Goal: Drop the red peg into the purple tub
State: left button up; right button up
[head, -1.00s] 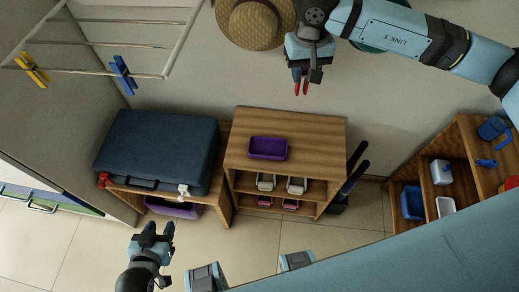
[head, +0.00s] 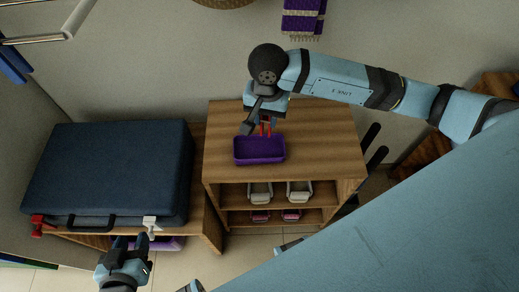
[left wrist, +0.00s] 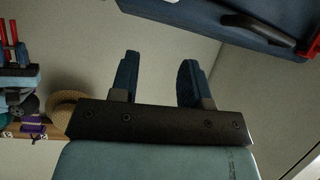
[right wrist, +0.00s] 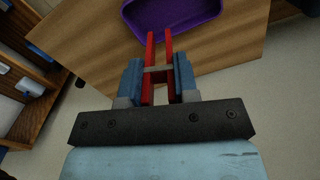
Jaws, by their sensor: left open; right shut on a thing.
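The red peg (head: 265,129) is held in my right gripper (head: 267,119), above the back edge of the purple tub (head: 259,158) on top of the wooden shelf unit. In the right wrist view the red peg (right wrist: 150,65) stands between the two blue fingers with its prongs pointing at the tub (right wrist: 195,22). The tub looks empty. The peg also shows at the left edge of the left wrist view (left wrist: 14,30). My left gripper (head: 130,243) is open and empty, in front of the blue suitcase; its spread fingers show in its own wrist view (left wrist: 158,75).
The blue suitcase (head: 110,170) lies on a low wooden bench, with a red clip (head: 38,224) and a white clip (head: 150,224) at its front. Pale and pink items sit in the shelves below the tub. Bare wood surrounds the tub.

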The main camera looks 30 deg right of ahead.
notch_tip(320, 180, down, 4)
jog(key=shift+s+r+b, duration=0.1)
jog(key=shift+r+b, duration=0.05)
jog(key=shift+b, duration=0.7)
pick_arm(q)
jog(key=shift+w+d+r+t+h+b, duration=0.2)
jog(key=shift+w+d+r+t, duration=0.1)
jog(key=shift+r, duration=0.15)
jog(key=shift+w+d+r+t+h+b, duration=0.1)
jog(key=shift+w+d+r+t+b, duration=0.1)
jog(key=shift+d+r+t, duration=0.15)
pick_arm(e)
jog(key=shift+f, duration=0.95)
jog(key=o, duration=1)
pick_arm(q)
jog(key=shift+a, duration=0.1)
